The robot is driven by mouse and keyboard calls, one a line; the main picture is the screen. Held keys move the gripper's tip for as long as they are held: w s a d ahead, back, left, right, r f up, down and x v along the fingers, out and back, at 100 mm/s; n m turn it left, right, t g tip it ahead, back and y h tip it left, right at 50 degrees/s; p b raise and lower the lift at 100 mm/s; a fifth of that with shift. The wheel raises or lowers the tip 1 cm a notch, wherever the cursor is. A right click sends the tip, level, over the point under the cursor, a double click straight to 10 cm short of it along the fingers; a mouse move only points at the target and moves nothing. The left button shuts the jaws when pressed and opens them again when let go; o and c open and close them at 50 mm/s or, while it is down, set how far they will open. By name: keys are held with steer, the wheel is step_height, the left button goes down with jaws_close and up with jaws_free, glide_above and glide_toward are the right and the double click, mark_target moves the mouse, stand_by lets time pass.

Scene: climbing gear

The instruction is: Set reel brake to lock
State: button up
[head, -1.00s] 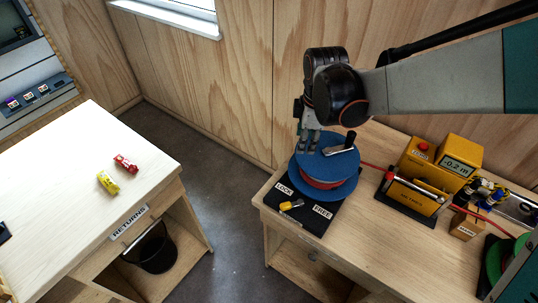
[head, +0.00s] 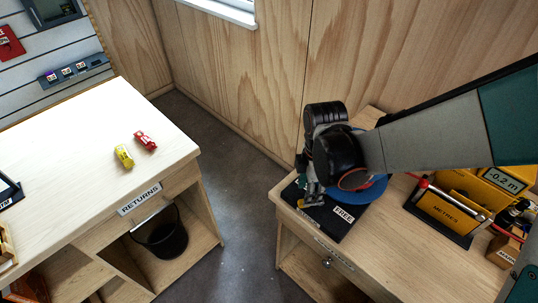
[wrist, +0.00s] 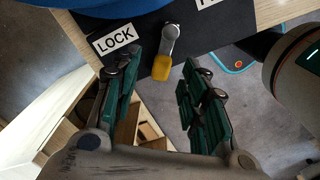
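The reel brake lever has a grey metal arm and a yellow tip (wrist: 163,67). In the wrist view it lies between the LOCK label (wrist: 116,38) and the partly cut-off FREE label (wrist: 206,3). My gripper (wrist: 157,78) is open, with green-padded fingers spread on either side of the yellow tip, apart from it. In the head view my gripper (head: 312,197) is low at the front of the black reel base (head: 328,222), and a bit of yellow tip shows beside it. The blue reel (head: 374,190) is mostly hidden behind my wrist.
A yellow METRES counter (head: 448,212) stands right of the reel, joined by a red rope. The reel table's front edge is close to my gripper. The RETURNS table (head: 70,170) at left holds a yellow-green and a red item. A black bin (head: 160,232) sits below.

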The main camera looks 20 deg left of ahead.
steer(key=shift+s+a+f+b, duration=0.1)
steer(key=shift+s+f+b, duration=0.1)
steer(key=shift+f+b, duration=0.6)
steer(key=shift+s+f+b, duration=0.15)
steer(key=shift+f+b, duration=0.15)
steer(key=shift+f, duration=0.9)
jaws_close()
